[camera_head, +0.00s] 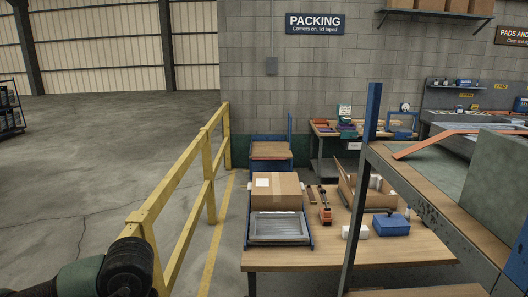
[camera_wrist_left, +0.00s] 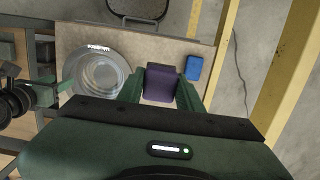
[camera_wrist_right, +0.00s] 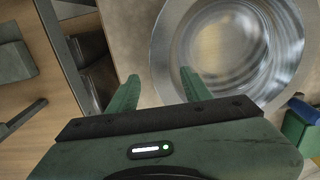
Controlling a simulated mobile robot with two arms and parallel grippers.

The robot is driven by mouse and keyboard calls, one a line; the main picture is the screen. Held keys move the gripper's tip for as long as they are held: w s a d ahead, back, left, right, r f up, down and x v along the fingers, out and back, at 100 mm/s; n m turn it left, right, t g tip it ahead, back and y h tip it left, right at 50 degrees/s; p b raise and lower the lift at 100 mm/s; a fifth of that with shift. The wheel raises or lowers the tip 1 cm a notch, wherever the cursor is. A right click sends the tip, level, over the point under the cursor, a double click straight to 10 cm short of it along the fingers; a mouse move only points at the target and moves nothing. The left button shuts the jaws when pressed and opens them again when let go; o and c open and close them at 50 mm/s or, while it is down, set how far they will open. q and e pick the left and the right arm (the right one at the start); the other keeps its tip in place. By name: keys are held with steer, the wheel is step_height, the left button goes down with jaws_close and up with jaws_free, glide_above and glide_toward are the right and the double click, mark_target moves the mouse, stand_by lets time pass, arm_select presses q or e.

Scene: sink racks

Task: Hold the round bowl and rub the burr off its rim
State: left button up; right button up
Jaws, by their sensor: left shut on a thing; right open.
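The round bowl (camera_wrist_left: 82,84) is a shiny grey metal dish with a broad rim, lying on a brown board. A small whitish mark shows on its far rim; I cannot tell if it is the burr. My left gripper (camera_wrist_left: 160,77) is shut on a dark purple block (camera_wrist_left: 160,86), to the right of the bowl and apart from it. In the right wrist view the bowl (camera_wrist_right: 165,52) fills the upper right. My right gripper (camera_wrist_right: 158,78) is open and empty at its rim, one finger overlapping the rim in the picture; contact cannot be told. The head view shows neither gripper.
A blue block (camera_wrist_left: 193,68) lies on the board (camera_wrist_left: 205,50) right of the purple one. A yellow rail (camera_head: 180,185) runs along the left. A packing table (camera_head: 400,248) with a cardboard box (camera_head: 277,188) and an orange tool (camera_head: 325,208) stands ahead.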

arm_select(q)
steer(key=shift+f+b, duration=1.25)
arm_select(e)
steer(key=shift+f, duration=2.55)
steer(key=c, duration=1)
